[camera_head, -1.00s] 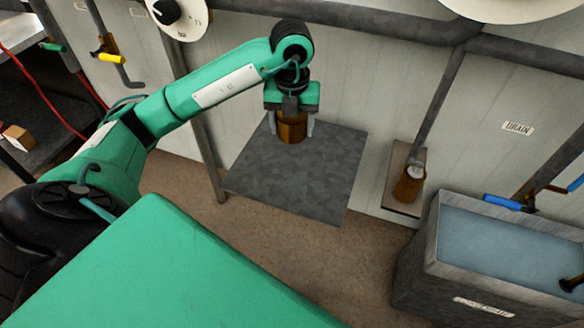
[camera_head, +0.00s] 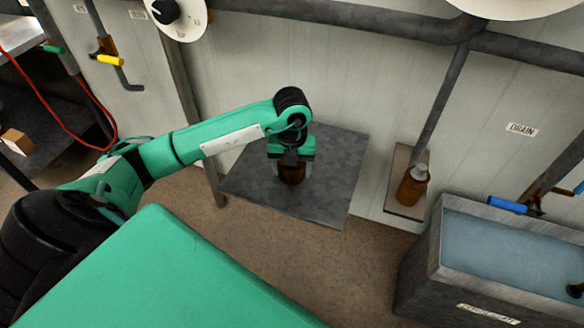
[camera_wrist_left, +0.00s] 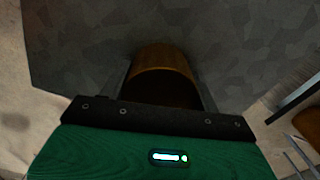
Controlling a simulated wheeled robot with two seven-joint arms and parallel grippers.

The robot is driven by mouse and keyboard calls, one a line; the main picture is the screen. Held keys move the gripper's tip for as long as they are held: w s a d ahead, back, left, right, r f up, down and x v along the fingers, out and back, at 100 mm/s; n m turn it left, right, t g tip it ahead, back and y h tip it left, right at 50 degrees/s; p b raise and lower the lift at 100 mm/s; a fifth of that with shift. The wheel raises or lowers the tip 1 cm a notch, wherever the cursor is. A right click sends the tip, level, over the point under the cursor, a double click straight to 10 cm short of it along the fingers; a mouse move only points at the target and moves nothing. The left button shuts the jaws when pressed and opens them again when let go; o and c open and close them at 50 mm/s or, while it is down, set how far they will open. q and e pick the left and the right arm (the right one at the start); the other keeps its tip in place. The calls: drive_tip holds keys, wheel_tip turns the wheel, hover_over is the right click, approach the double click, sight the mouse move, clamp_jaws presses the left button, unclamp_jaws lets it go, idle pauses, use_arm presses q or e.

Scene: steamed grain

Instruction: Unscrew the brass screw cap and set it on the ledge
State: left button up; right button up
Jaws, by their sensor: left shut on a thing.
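The brass screw cap (camera_head: 291,176) is a short brown-gold cylinder. My left gripper (camera_head: 292,182) is shut on it and points down over the grey ledge (camera_head: 325,203). The cap is upright and close to the ledge's surface; I cannot tell whether it touches. In the left wrist view the cap (camera_wrist_left: 163,62) shows as a curved brass wall with a dark inside, in front of the gripper's body, with the mottled grey ledge (camera_wrist_left: 75,45) behind it. My right gripper is not in view.
A water-filled tank (camera_head: 440,260) with a blue-handled valve (camera_head: 507,204) is further right. The ledge's front and right parts are bare.

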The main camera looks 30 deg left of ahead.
use_arm(q)
drive_tip(key=shift+f, duration=0.1)
drive_tip(key=o, duration=1.1)
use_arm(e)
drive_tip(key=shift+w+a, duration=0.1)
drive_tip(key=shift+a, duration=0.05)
use_arm(q)
drive_tip(key=shift+r, duration=0.5)
wheel_tip(320, 180, up, 11)
drive_tip(key=shift+r+p, duration=0.2)
drive_tip(key=shift+p, duration=0.55)
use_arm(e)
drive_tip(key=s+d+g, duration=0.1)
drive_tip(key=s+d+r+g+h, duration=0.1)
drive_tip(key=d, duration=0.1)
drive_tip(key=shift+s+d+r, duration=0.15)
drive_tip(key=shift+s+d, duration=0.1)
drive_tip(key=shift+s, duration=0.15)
